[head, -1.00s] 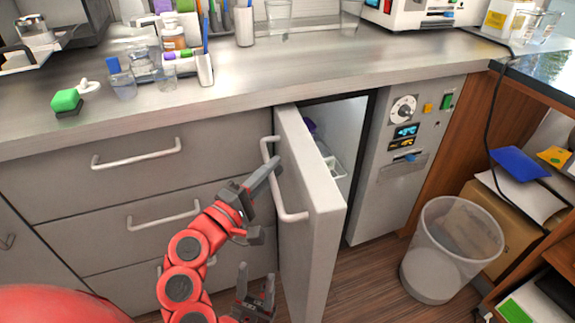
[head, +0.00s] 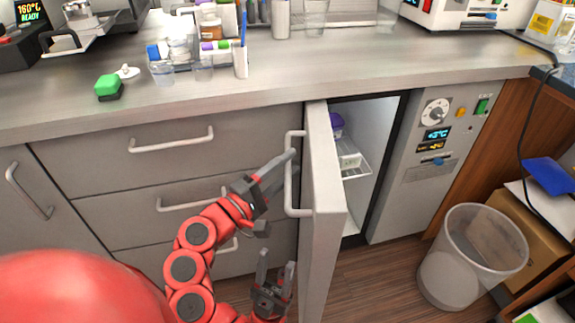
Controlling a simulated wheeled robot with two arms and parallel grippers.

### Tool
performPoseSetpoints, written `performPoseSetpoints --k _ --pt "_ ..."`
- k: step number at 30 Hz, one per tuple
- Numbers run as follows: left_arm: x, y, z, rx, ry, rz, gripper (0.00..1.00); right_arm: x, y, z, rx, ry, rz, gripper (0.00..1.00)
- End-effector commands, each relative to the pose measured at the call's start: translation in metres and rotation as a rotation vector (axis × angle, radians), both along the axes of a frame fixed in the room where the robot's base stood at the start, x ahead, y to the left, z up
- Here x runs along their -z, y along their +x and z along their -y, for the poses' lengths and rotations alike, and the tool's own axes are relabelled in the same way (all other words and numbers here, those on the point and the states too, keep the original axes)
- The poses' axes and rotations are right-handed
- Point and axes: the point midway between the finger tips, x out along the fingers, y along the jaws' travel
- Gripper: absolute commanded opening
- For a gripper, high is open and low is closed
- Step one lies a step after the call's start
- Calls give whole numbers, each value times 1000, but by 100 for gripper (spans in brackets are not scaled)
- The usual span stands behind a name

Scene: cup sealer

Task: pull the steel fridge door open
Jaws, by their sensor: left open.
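The steel fridge door (head: 323,190) stands well open and points toward me, hinged at the left of the fridge opening. Its bar handle (head: 289,178) is on the door's left face. My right gripper (head: 283,166) is the upper one. Its fingertips are at the upper part of the handle, and I cannot tell whether they touch it or whether the jaws are closed. My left gripper (head: 276,266) is lower, open and empty, with its fingers pointing up, left of the door's lower part.
A wire shelf (head: 352,160) with a purple-lidded item (head: 337,123) shows inside the fridge. A control panel (head: 437,140) is right of the opening. A wastebasket (head: 468,255) stands on the floor at right. Drawers with bar handles (head: 172,140) lie left of the door.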

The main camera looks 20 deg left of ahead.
Motion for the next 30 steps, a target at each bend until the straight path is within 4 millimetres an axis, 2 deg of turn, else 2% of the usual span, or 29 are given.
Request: performPoseSetpoints --k 10,21,25,30 --pt "-2 0 0 0 0 0 50 0 -4 -2 0 0 0 47" --pt "-11 0 0 0 0 0 50 8 -59 -22 -1 -1 -1 47" --pt "-12 0 0 0 0 0 50 10 -69 -24 0 0 -1 47" --pt "-12 0 0 0 0 0 50 11 -70 -25 1 0 0 47"
